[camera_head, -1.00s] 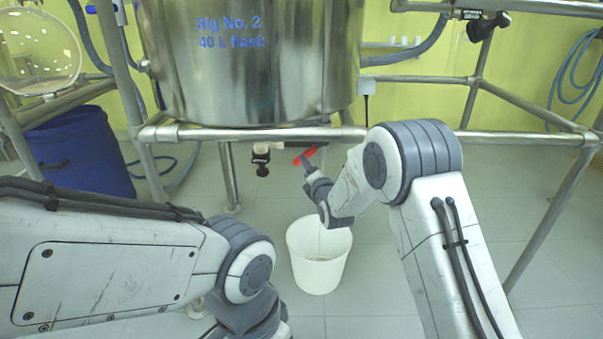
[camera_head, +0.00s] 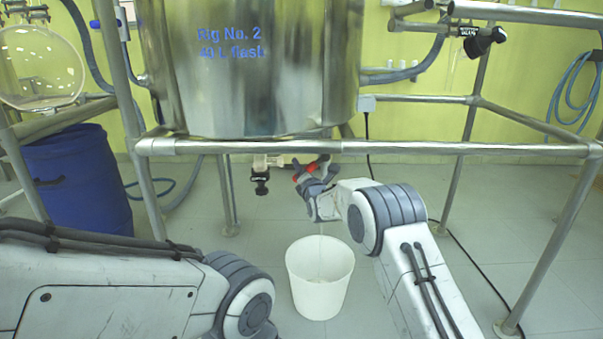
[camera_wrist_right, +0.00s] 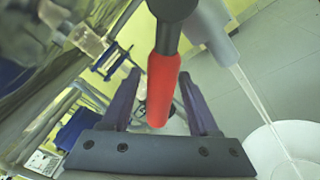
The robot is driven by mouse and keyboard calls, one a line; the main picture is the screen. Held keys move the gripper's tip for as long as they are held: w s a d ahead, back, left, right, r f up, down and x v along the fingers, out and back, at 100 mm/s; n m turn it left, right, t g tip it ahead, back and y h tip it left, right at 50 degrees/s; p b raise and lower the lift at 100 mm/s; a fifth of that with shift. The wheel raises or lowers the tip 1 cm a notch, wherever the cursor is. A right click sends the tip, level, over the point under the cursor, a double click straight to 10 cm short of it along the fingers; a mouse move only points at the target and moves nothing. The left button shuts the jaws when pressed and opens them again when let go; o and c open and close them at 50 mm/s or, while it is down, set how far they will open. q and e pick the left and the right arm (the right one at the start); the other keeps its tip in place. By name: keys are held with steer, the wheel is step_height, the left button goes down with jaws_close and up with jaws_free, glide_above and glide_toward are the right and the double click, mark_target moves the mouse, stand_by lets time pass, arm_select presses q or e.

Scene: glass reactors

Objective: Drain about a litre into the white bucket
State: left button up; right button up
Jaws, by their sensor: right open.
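The white bucket (camera_head: 318,285) stands upright on the floor below the steel vessel marked Rig No. 2 (camera_head: 250,85). The red valve handle (camera_head: 304,173) is under the vessel; it also shows in the right wrist view (camera_wrist_right: 161,92). My right gripper (camera_head: 318,168) is at the handle. In the right wrist view its two fingers (camera_wrist_right: 159,82) are open, one on each side of the handle. A thin stream (camera_wrist_right: 262,105) runs from a pale spout (camera_wrist_right: 216,40) into the bucket. The liquid level is not clear. My left gripper is out of view.
A steel tube frame (camera_head: 400,147) crosses in front of the vessel. A black-knobbed fitting (camera_head: 261,183) hangs left of the red handle. A blue barrel (camera_head: 75,180) stands at left. A dark cable (camera_head: 470,262) lies on the floor at right. Floor around the bucket is clear.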

steer(key=shift+w, duration=0.25)
jaws_close()
steer(key=shift+a, duration=0.1)
stand_by(1.3)
